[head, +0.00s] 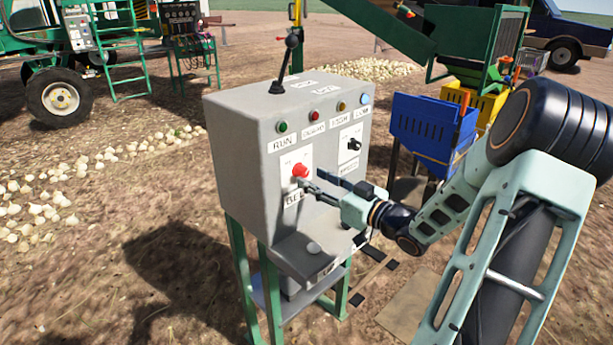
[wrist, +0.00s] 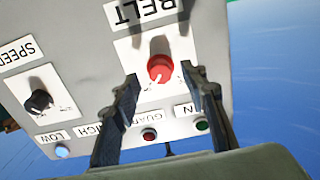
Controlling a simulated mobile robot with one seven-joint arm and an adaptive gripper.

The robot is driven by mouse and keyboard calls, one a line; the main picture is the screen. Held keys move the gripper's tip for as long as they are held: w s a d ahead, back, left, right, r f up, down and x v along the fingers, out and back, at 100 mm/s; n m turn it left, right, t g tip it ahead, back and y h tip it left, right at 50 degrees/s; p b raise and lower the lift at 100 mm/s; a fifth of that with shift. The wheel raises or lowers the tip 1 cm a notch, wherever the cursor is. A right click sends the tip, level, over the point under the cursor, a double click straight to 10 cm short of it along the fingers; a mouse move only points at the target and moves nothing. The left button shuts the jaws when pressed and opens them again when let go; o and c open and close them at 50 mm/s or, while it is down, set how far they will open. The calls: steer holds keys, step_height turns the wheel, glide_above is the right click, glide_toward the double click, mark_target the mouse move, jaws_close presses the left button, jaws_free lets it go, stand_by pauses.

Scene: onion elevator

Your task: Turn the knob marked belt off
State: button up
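The red belt knob (head: 300,170) is on a white plate on the front of the grey control box, above a partly covered label starting "BE". In the wrist view, which is upside down, the red knob (wrist: 160,68) sits by the "BELT" label. A pale pointer mark is hard to read. My gripper (head: 311,180) is in front of the panel, close to the knob. In the wrist view my gripper (wrist: 165,77) is open, with one finger on each side of the knob and gaps between. I cannot tell whether the tips reach knob depth.
A black speed knob (head: 354,144) is right of the belt knob. Several coloured lamps, including a green one (head: 282,127), line the panel's top. A black lever (head: 287,62) stands on the box. A lower shelf (head: 313,247) juts out below. Blue bin (head: 425,120) stands behind right.

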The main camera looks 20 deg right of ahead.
mark_target(306, 175)
steer(key=shift+x, duration=1.7)
jaws_close()
